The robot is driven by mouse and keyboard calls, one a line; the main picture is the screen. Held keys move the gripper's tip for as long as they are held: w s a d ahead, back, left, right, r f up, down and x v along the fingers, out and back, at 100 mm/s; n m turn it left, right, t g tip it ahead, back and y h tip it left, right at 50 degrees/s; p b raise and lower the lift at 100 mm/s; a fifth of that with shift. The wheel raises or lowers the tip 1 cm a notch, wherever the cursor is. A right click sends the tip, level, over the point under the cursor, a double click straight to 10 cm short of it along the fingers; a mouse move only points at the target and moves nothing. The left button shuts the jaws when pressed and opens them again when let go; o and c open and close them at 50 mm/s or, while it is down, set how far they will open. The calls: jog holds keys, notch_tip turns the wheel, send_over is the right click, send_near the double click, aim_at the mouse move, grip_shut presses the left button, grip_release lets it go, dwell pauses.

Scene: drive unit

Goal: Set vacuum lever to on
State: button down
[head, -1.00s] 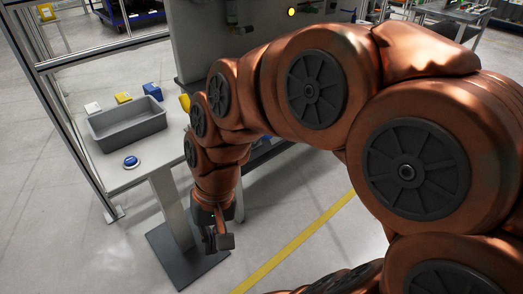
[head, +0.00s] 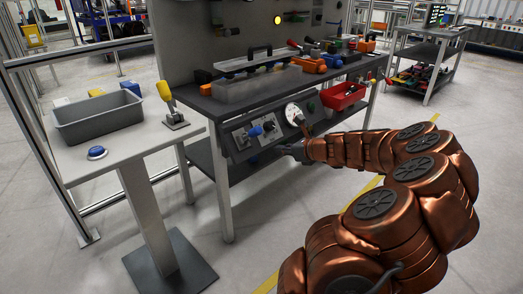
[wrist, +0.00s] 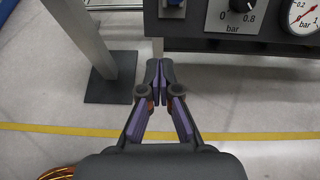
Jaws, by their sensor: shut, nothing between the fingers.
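A grey control panel (head: 233,139) hangs under the front edge of the dark workbench. It carries a blue lever (head: 255,131), a black knob (head: 268,124) and a round white gauge (head: 293,113). A yellow-handled lever (head: 165,92) stands on the white table to the left. No label that I can read marks which lever is for vacuum. My gripper (head: 284,149) is below the panel, apart from it. In the wrist view my gripper (wrist: 158,66) is shut and empty over the floor, just below the panel's bottom edge; the blue part (wrist: 172,9) is cut off at the top.
The white table (head: 125,150) holds a grey bin (head: 98,127) and a blue push button (head: 97,152). The workbench (head: 335,75) carries tools and a red bin (head: 345,97). A table post (wrist: 85,35) and foot plate stand left in the wrist view. Floor below is clear.

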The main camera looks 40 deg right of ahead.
aim_at(252, 134)
jog(key=w+d+f+b, duration=0.1)
jog(key=w+b, duration=0.1)
jog(key=w, duration=0.9)
jog(key=shift+d+f+m+b, duration=0.3)
jog(key=shift+d+f+m, duration=0.05)
jog(key=shift+f+m, duration=0.05)
jog(key=shift+r, duration=0.1)
dwell(0.3)
